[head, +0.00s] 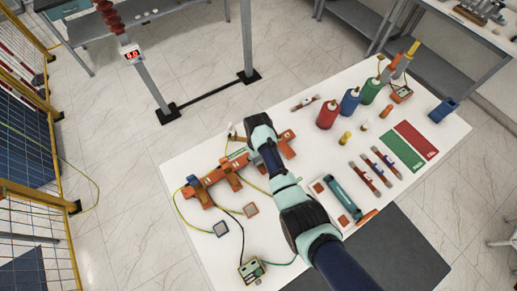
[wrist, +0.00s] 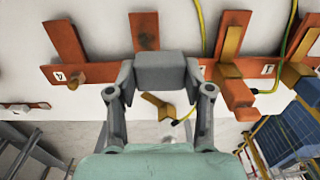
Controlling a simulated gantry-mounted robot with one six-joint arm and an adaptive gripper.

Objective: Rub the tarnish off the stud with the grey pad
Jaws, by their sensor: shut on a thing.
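In the wrist view my gripper (wrist: 160,80) is shut on the grey pad (wrist: 165,70), a block held level between its two fingers. Just beyond the pad stands an orange-brown stud bar (wrist: 144,25) with a dark tarnish patch (wrist: 148,42) on its face. The pad hides the bar's lower end, and I cannot tell if they touch. In the head view the orange-brown assembly (head: 200,192) lies at the table's left side, and my arm hides the gripper and pad.
A yellow-green cable (wrist: 292,45) runs near the right-hand bars. On the white table (head: 330,110) stand red, blue and green bottles (head: 349,102), flat green and red mats (head: 403,150) and a teal tool (head: 342,196). A clamp meter-like box (head: 251,270) sits at the front left.

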